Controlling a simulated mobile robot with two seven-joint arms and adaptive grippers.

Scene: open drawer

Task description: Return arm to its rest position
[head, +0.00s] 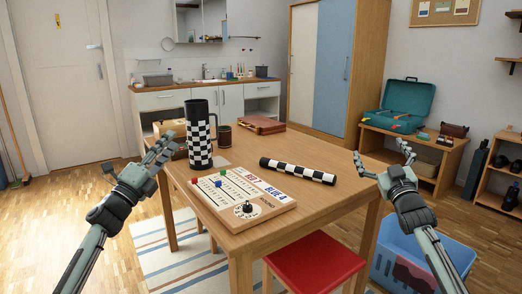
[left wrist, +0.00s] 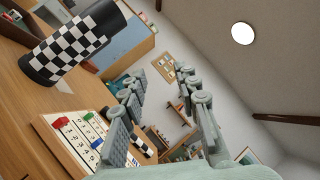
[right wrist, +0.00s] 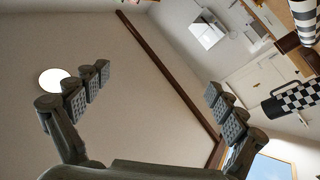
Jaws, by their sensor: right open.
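My left gripper (head: 160,148) is raised at the table's left side, next to the tall checkered mug. In the left wrist view its two fingers (left wrist: 157,80) are spread with nothing between them. My right gripper (head: 381,152) is raised off the table's right edge, fingers pointing up and apart. In the right wrist view its fingers (right wrist: 157,80) are wide apart and empty, with the ceiling behind them. Both arms come in from the bottom corners of the head view. Neither gripper visibly touches anything.
The wooden table (head: 325,212) holds the checkered mug (head: 199,140), a scoreboard (head: 242,197), a checkered cylinder (head: 298,171), a brown cup (head: 224,136) and a brown case (head: 254,124). A red stool (head: 312,262) stands in front. A blue crate (head: 393,263) is beneath my right arm.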

